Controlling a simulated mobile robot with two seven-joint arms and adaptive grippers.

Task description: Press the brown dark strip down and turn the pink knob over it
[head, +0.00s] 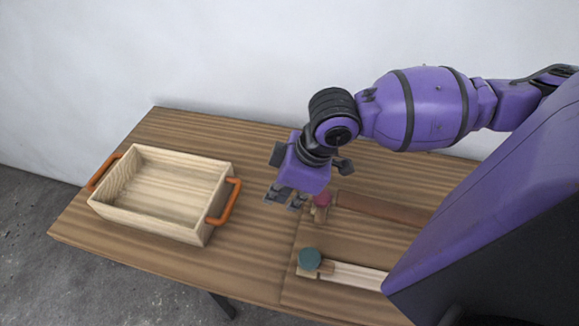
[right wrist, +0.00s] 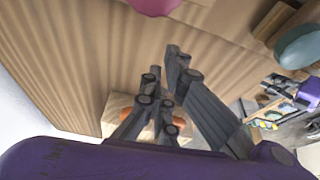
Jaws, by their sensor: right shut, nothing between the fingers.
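The pink knob (head: 322,199) stands at the left end of the brown dark strip (head: 380,208) on the table. Whether the knob lies over the strip's end I cannot tell. The strip's right part is hidden behind my purple body. My right gripper (head: 285,197) points down just left of the pink knob, apart from it, shut and empty. In the right wrist view the pink knob (right wrist: 155,5) is cut off at the top edge, beyond the fingertips (right wrist: 165,72). My left gripper is not in view.
A teal knob (head: 309,258) sits at the left end of a pale strip (head: 352,275), nearer the front. A wooden tray (head: 150,220) with orange handles (head: 226,202) stands on the left of the table (head: 255,265). Bare table lies between tray and knobs.

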